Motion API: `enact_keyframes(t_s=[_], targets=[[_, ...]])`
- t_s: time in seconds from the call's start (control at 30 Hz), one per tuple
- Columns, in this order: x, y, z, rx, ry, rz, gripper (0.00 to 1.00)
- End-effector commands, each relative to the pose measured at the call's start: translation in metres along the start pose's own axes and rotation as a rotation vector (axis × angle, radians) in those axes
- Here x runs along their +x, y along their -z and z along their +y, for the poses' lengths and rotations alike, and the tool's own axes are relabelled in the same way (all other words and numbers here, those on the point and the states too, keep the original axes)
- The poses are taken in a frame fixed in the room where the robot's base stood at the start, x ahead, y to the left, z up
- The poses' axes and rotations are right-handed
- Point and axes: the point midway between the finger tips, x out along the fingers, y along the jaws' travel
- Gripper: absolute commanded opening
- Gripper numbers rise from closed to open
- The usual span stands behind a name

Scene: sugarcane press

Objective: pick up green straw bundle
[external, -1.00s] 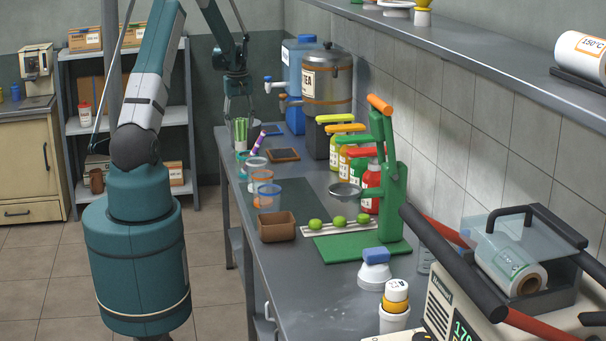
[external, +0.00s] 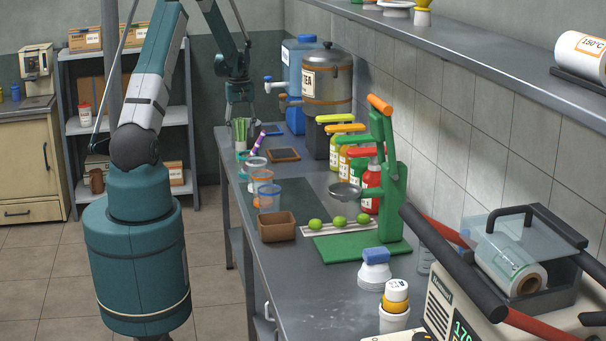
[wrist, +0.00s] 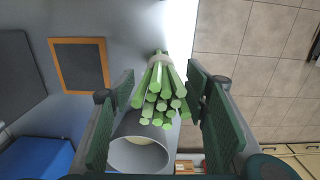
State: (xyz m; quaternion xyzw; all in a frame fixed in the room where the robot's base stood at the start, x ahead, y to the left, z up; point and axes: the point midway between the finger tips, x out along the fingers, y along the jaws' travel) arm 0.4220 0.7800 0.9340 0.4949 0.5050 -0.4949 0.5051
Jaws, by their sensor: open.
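The green straw bundle (external: 241,131) stands at the far left edge of the counter in the external view. In the wrist view the bundle (wrist: 160,95) is a cluster of several green stalks with a pale band around it. My gripper (wrist: 163,82) is open, with one dark green padded finger on each side of the bundle. A gap shows between the bundle and each finger. In the external view my gripper (external: 238,108) is at the far end of the counter, close to the bundle; its fingertips are small and hard to make out there.
A grey round-mouthed cylinder (wrist: 138,155) is beside the bundle in the wrist view. An orange-framed dark board (wrist: 79,65) lies nearby. A blue container (external: 297,60) and metal tea urn (external: 327,80) stand right of the gripper. Clear cups (external: 268,195) stand nearer.

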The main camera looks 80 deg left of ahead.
Motion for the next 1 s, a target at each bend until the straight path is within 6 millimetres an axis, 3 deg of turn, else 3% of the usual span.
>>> enact_keyframes(t_s=[0.37,0.8,1.0], targets=[[0.004,0.0,0.0,0.0,0.0,0.0,0.46],[0.045,0.0,-0.001,0.0,0.0,0.0,0.46],[0.052,-0.001,-0.001,0.0,0.0,0.0,0.46]])
